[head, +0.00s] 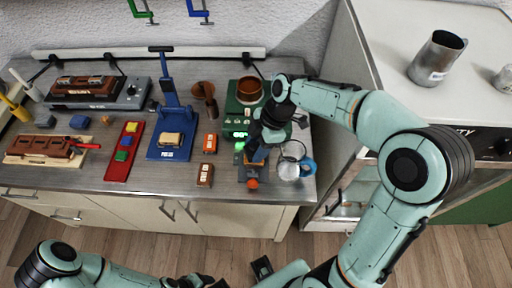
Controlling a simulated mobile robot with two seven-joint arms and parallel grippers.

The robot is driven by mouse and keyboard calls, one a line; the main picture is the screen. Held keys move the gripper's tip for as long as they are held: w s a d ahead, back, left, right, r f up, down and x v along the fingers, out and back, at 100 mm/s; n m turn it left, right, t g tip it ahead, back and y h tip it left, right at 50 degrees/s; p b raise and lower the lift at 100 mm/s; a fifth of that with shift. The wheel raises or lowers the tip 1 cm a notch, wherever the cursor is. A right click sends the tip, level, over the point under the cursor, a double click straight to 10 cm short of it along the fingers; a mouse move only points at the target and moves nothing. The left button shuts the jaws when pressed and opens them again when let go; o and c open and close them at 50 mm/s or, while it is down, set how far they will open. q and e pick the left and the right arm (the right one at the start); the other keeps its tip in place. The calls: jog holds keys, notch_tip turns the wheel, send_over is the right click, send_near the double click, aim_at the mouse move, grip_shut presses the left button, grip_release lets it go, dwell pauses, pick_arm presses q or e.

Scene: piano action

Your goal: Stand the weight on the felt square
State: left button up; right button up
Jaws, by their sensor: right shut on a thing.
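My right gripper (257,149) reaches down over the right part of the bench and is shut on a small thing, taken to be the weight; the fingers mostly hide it. Just below it is a dark grey-blue block (250,173) with an orange round end. I cannot tell whether the held thing touches this block. I cannot make out the felt square for certain. My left gripper (192,281) is at the bottom edge, off the bench and partly cut off; its jaws are unclear.
A glass jug (291,161) with a blue handle stands close right of the gripper. A green device (244,101) with a brown bowl is behind it. A blue stand (170,135), red strip (125,150) and small orange block (210,143) lie left. The bench front is mostly clear.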

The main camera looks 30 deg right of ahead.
jog(key=shift+f, duration=0.5)
jog(key=shift+f, duration=0.2)
jog(key=o, duration=1.4)
jog(key=shift+c, duration=0.2)
jog(key=shift+r, duration=0.1)
jog(key=shift+r, duration=0.3)
jog(key=p+v, duration=0.1)
jog(key=v, duration=1)
jog(key=shift+d+r, duration=0.15)
jog(key=shift+r, duration=0.2)
